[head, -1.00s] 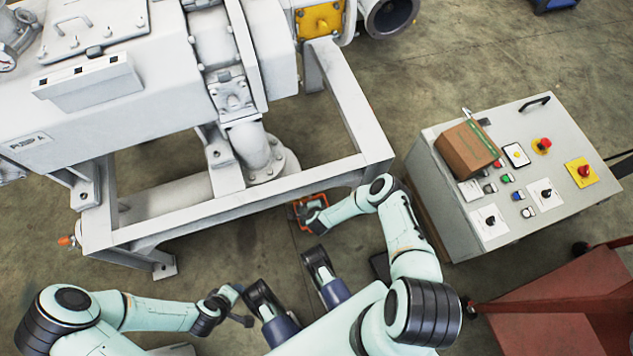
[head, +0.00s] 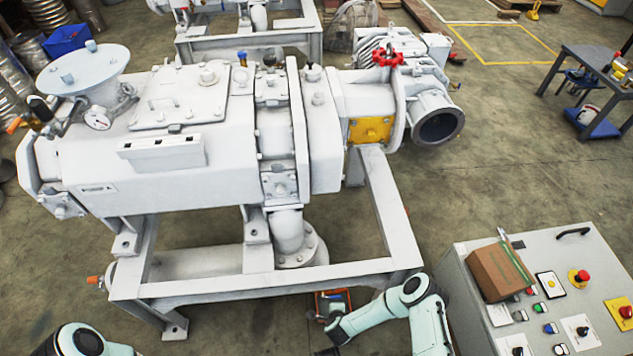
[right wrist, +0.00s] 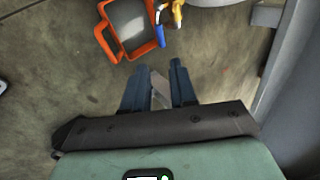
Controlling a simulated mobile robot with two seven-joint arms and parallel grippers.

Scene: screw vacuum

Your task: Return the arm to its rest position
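My right arm (head: 385,312) is bent in the lower middle of the head view, its wrist end beside the pump frame; its gripper cannot be made out there. In the right wrist view my right gripper (right wrist: 159,84) shows two dark blue fingers set apart. A small pale grey patch shows between them; I cannot tell what it is. The fingers point toward the floor, short of an orange tray. My left arm (head: 85,343) shows only as a rounded joint at the bottom left of the head view. My left gripper is out of view.
The orange tray (right wrist: 101,39) lies on the floor by the white pump frame (head: 270,280), with coloured items at its right side. A grey control cabinet (head: 590,258) carrying a brown box (head: 497,272) stands to the right. Open floor lies between pump and cabinet.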

